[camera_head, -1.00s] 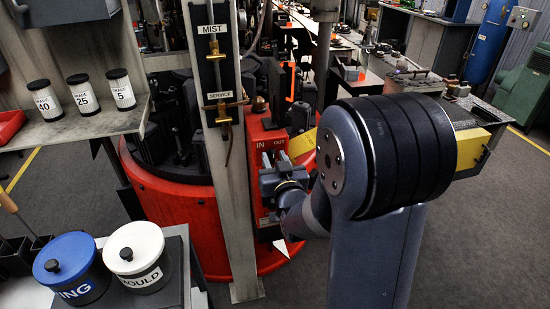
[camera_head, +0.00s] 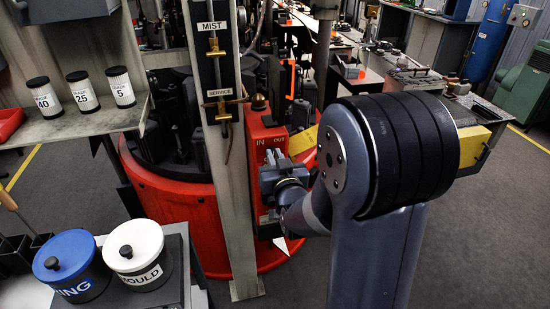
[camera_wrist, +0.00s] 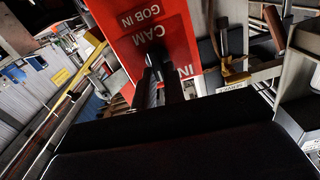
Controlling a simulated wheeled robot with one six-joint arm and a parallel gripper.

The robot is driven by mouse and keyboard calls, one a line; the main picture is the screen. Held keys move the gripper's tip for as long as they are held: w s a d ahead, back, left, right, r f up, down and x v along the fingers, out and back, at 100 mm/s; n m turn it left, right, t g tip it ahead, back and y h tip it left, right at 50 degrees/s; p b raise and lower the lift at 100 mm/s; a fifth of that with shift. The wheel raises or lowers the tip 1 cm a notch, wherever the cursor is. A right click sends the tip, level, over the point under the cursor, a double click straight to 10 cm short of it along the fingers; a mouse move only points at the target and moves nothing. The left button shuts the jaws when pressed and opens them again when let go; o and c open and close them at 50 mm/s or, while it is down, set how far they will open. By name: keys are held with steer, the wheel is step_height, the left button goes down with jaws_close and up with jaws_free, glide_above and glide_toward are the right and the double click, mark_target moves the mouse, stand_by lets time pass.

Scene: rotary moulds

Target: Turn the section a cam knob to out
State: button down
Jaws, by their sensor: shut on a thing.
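The red cam panel (camera_head: 259,136) stands behind the steel post, with IN on the left and OUT on the right of its face. My gripper (camera_head: 276,160) is at the panel, just below these labels. The wrist view shows the panel (camera_wrist: 146,32) upside down, with CAM and GOB IN lettering. There my gripper's dark fingers (camera_wrist: 160,78) are close together against the panel, shut on the cam knob. The knob is mostly hidden by the fingers, so I cannot tell which label it points to.
A steel post (camera_head: 229,200) with MIST and SERVICE valves stands close left of my gripper. A round red machine base (camera_head: 175,200) lies behind it. Blue-lidded (camera_head: 66,255) and white-lidded (camera_head: 134,245) pots stand front left. The floor at right is clear.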

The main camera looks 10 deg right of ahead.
steer(key=shift+f+b, duration=0.15)
steer(key=shift+b, duration=0.15)
steer(key=shift+d+m+b, duration=0.2)
steer(key=shift+m+b, duration=1.8)
steer(key=shift+b, duration=0.7)
steer(key=shift+d+m+b, duration=0.15)
steer(key=shift+m+b, duration=1.85)
steer(key=shift+b, duration=0.65)
steer(key=c, duration=1.5)
jaws_free()
